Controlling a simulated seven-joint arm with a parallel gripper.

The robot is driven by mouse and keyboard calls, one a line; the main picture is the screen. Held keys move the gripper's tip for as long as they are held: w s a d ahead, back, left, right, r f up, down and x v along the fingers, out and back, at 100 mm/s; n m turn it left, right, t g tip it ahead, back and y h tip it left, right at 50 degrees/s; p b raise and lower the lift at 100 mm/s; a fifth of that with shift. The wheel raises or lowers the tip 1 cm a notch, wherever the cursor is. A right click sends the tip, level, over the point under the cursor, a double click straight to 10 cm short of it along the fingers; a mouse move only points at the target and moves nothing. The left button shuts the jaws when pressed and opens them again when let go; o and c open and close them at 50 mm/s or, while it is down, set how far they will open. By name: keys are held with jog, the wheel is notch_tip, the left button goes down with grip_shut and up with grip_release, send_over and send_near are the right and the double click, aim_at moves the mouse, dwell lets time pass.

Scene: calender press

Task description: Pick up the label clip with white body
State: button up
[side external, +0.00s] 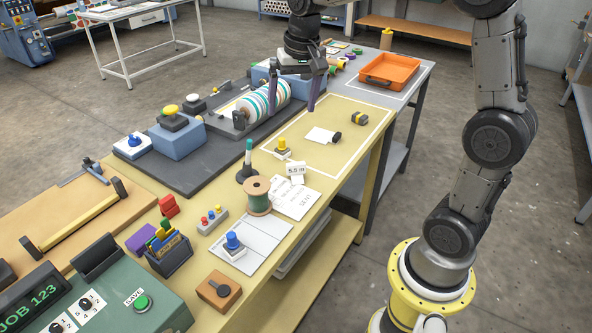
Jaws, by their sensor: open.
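A small white piece with a dark end (322,135) lies flat inside the white outline on the yellow bench; it looks like the white-bodied label clip, though its details are too small to be sure. A dark piece with yellow marks (360,118) lies to its right and farther back. A white "5.5 in" tag (295,170) stands to the front left. My gripper (292,103) points down with its two fingers apart and nothing visible between them. It appears above the bench beside the striped roller (264,97), up and left of the white piece.
A green-handled stamp (248,165) and a thread spool (257,196) stand nearer. An orange tray (390,72) sits at the back right. The outlined area is mostly clear.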

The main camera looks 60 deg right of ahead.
jog(key=w+d+f+m+g, duration=0.1)
jog(key=w+d+f+g, duration=0.2)
jog(key=f, duration=0.5)
send_over(296, 164)
jog(key=shift+t, duration=0.4)
notch_tip(296, 164, down, 8)
jog(key=shift+a+f, duration=0.15)
jog(key=shift+f, duration=3.25)
jog(key=c, duration=1.4)
jog(key=shift+r, duration=0.1)
